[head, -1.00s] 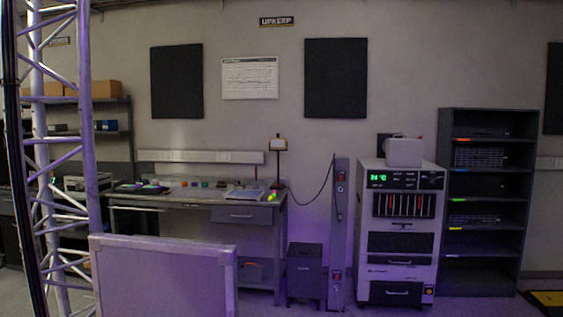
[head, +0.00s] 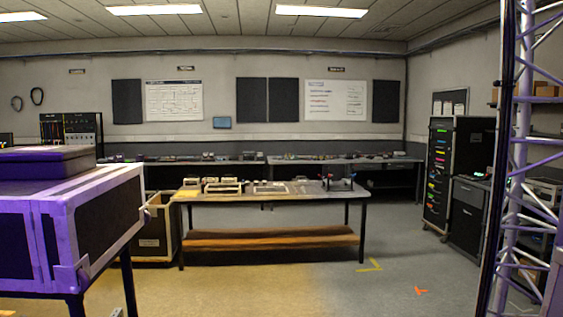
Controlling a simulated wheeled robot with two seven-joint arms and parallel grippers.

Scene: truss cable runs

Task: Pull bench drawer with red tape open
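No drawer that I can make out as marked with red tape shows in the head view. A dark cabinet with drawer fronts (head: 467,211) stands at the right, partly behind the truss; I cannot tell any red tape on it. Next to it is a tall dark drawer unit (head: 440,180) with several coloured labels, too small to read. A work table (head: 270,194) with small trays and parts stands in the middle; no drawer shows on it. Neither of my grippers is in view.
A purple-edged case (head: 85,225) on legs fills the near left. A lattice truss (head: 520,150) stands near at the right. A wooden-edged crate (head: 155,235) is beside the table. Long benches (head: 385,160) line the back wall. The floor (head: 330,290) in front is clear, with tape marks.

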